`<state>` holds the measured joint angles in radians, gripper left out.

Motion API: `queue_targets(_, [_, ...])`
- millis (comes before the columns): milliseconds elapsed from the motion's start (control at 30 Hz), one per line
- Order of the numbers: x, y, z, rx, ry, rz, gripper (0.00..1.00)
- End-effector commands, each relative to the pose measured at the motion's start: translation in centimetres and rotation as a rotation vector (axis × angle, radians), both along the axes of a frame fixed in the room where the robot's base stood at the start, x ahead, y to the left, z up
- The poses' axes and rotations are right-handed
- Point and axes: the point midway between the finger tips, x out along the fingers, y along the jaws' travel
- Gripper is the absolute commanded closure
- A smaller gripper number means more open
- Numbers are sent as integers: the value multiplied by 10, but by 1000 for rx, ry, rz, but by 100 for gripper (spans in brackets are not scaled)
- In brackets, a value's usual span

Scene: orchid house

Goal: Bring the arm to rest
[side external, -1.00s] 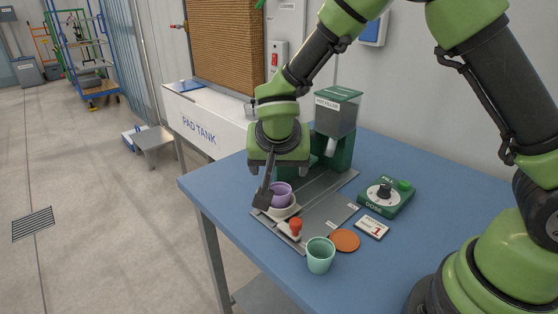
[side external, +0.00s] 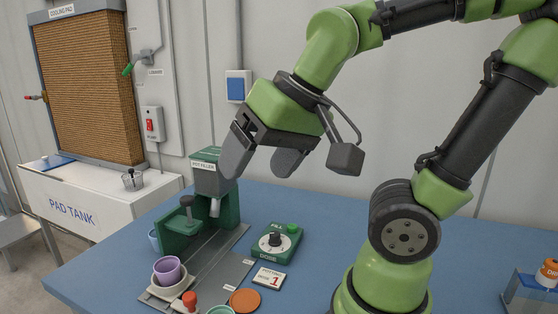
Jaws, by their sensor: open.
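My gripper (side external: 260,168) is open and empty. It hangs in the air above the blue table (side external: 330,215), its two grey fingers spread and pointing down, in front of the grey wall. In the picture it is up and to the right of the green pot filler (side external: 207,180). A purple cup (side external: 167,268) stands in a pale dish (side external: 177,287) on the grey plate, well below and apart from my gripper.
The dose box (side external: 276,243) with its dial and a card marked 1 (side external: 269,278) stand below my gripper. An orange disc (side external: 245,300), a red knob (side external: 190,299) and a cut-off mint cup (side external: 220,310) are at the front. A blue tray (side external: 530,292) stands far right.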

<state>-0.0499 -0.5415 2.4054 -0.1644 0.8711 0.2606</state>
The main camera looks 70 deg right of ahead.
Motion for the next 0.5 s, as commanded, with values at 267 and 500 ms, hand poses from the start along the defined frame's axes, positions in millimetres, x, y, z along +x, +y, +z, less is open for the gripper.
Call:
queue_targets(267, [-30,11,6,35,-113,118,21])
queue_targets(500, [-30,12,6,34,-115,123,21])
